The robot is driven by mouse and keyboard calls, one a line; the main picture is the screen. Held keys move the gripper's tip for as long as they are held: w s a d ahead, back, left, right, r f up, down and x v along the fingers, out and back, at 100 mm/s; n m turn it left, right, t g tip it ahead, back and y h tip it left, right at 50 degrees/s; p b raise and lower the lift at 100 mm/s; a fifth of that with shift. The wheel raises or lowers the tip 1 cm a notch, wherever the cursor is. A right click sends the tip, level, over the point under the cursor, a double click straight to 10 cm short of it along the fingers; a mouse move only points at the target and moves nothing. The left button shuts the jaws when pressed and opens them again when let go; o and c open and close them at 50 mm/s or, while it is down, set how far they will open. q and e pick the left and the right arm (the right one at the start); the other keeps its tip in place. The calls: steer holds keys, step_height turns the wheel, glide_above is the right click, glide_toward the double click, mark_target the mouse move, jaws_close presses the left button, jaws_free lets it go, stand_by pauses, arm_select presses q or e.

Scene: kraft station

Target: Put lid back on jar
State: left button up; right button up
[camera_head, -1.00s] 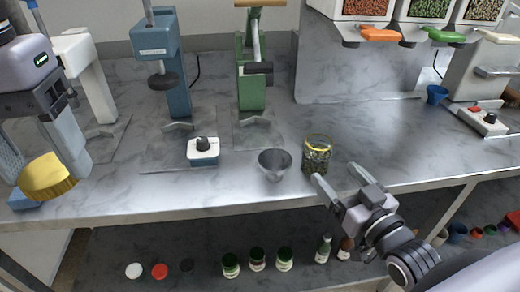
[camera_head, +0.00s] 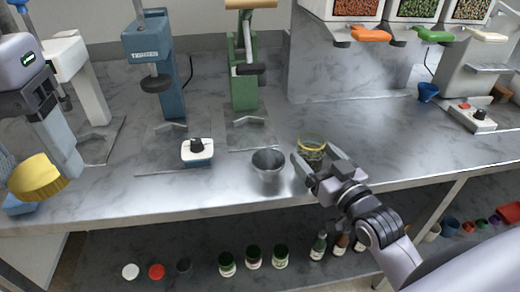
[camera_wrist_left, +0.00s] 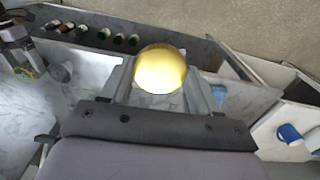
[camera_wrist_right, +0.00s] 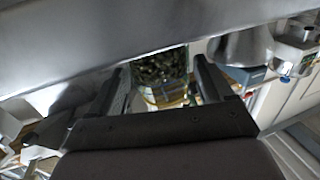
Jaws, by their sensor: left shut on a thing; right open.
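The yellow lid (camera_head: 38,177) is held by my left gripper (camera_head: 62,165) at the far left, over the table's front edge. In the left wrist view the lid (camera_wrist_left: 160,70) sits between the two fingers. The glass jar (camera_head: 312,147) with a yellow rim and dark contents stands upright and open near the table's front. My right gripper (camera_head: 318,165) is open at the jar, with a finger on either side in the head view. In the right wrist view the jar (camera_wrist_right: 160,68) shows between the open fingers; I cannot tell if they touch it.
A metal cup (camera_head: 268,165) stands just left of the jar. A small device with a black knob (camera_head: 197,151) and blue (camera_head: 158,70) and green (camera_head: 243,80) presses stand further left and behind. Dispensers (camera_head: 370,35) are at the back. A lower shelf holds several jars.

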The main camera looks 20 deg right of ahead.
arm_select(q)
steer(key=shift+r, duration=0.15)
arm_select(e)
steer(key=shift+w, duration=1.2)
steer(key=c, duration=0.9)
steer(key=shift+r, duration=0.15)
